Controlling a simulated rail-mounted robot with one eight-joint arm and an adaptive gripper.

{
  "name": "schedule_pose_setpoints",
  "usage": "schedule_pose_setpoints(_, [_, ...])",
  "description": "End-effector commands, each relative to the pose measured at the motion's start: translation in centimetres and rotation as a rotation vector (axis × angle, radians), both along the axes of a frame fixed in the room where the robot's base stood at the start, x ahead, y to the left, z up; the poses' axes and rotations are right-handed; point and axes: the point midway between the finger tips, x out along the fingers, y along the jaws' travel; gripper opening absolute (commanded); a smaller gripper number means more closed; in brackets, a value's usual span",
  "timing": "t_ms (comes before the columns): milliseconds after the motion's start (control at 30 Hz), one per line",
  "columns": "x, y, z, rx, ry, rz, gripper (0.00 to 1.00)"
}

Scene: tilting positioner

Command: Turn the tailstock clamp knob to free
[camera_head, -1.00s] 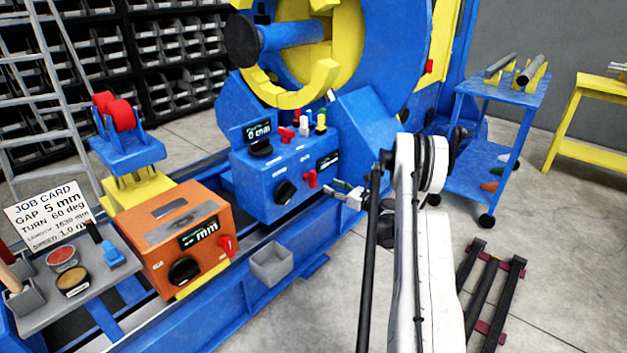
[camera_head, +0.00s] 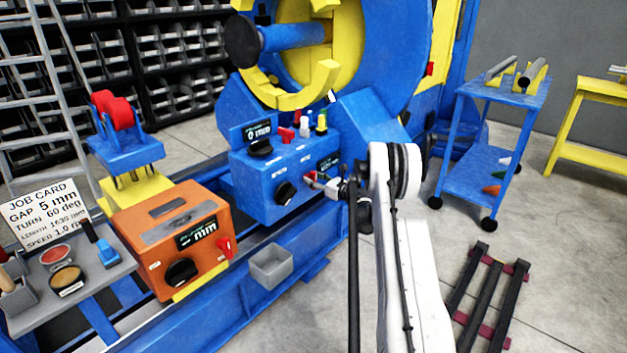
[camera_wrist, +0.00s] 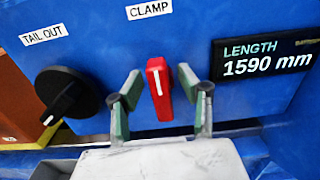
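The red clamp knob (camera_wrist: 158,90) sits on the blue control box (camera_head: 262,190) under a CLAMP label (camera_wrist: 149,9). Its white line points nearly straight up, tilted slightly left, in the wrist view. My gripper (camera_wrist: 160,86) is open, with one finger on each side of the knob and a visible gap on both sides. In the head view my gripper (camera_head: 323,183) is at the right end of the box's front, and the knob shows just at its fingertips.
A black TAIL OUT knob (camera_wrist: 68,97) is left of the clamp knob; a LENGTH display (camera_wrist: 265,60) reading 1590 mm is right. An orange box (camera_head: 172,240) with its own red knob (camera_head: 224,247) stands nearer. A grey bin (camera_head: 271,266) hangs below the blue box.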

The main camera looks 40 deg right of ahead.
Motion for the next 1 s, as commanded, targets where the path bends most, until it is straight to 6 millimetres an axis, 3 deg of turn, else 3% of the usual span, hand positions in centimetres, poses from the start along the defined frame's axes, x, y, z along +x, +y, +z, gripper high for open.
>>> schedule_pose_setpoints(33, [-0.02, 0.0, 0.0, 0.0, 0.0, 0.0, 0.34])
schedule_pose_setpoints(300, [-0.04, -0.01, -0.01, 0.0, 0.0, 0.0, 0.0])
schedule_pose_setpoints(667, [-0.07, 0.08, -0.02, -0.066, -0.011, 0.0, 0.0])
schedule_pose_setpoints(1000, [-0.15, 0.39, -0.1, -0.322, -0.053, 0.0, 0.0])
